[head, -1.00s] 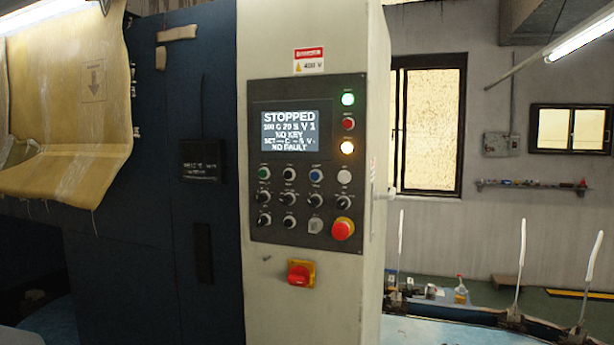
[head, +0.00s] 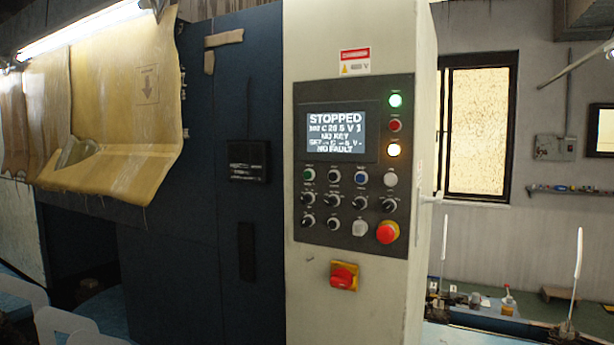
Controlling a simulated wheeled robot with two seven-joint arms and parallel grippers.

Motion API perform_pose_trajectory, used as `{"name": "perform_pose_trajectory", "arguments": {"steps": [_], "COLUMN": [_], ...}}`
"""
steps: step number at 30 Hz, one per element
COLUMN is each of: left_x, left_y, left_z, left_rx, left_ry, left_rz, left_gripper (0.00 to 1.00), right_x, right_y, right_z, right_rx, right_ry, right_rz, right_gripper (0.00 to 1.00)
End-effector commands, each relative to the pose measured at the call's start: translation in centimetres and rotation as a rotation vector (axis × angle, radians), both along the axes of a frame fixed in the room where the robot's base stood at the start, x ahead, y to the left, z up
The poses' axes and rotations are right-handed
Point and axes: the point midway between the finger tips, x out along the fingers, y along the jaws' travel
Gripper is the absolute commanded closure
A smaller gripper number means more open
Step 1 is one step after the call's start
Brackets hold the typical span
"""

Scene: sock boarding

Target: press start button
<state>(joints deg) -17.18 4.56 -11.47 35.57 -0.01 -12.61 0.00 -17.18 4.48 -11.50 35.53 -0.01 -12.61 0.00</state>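The control panel (head: 353,225) is a dark plate on a cream machine column, right of the middle in the head view. Its screen (head: 336,133) reads "STOPPED", "NO KEY" and "NO FAULT". A green button (head: 308,175) is at the left of the upper knob row; its label is too small to read. A green light (head: 395,100) and an amber light (head: 393,150) glow, with a red one (head: 394,125) between them. A red mushroom button (head: 387,232) sits at the lower right. Neither gripper is in view.
A red switch on a yellow plate (head: 344,277) is below the panel. Left are dark blue machine doors (head: 190,240) and a hanging yellowish sheet (head: 120,120). Pale curved shapes show at the lower left. At right are a window (head: 478,125) and upright white rods (head: 578,255).

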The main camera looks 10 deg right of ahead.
Motion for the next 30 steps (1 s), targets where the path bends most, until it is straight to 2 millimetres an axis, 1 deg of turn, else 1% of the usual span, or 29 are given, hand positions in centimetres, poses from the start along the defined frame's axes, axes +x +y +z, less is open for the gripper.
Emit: {"name": "perform_pose_trajectory", "arguments": {"steps": [1,6,7,30], "left_x": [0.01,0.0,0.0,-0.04], "left_y": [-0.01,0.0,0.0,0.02], "left_z": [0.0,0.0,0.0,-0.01], "left_rx": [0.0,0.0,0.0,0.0], "left_ry": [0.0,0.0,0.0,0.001], "left_rz": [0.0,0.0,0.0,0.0], "left_gripper": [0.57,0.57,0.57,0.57], "right_x": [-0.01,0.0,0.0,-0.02], "right_y": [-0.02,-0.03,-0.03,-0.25], "right_z": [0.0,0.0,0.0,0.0], "right_rx": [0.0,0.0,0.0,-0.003], "right_ry": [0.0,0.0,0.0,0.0], "right_rz": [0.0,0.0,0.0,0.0], "right_gripper": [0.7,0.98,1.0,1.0]}}
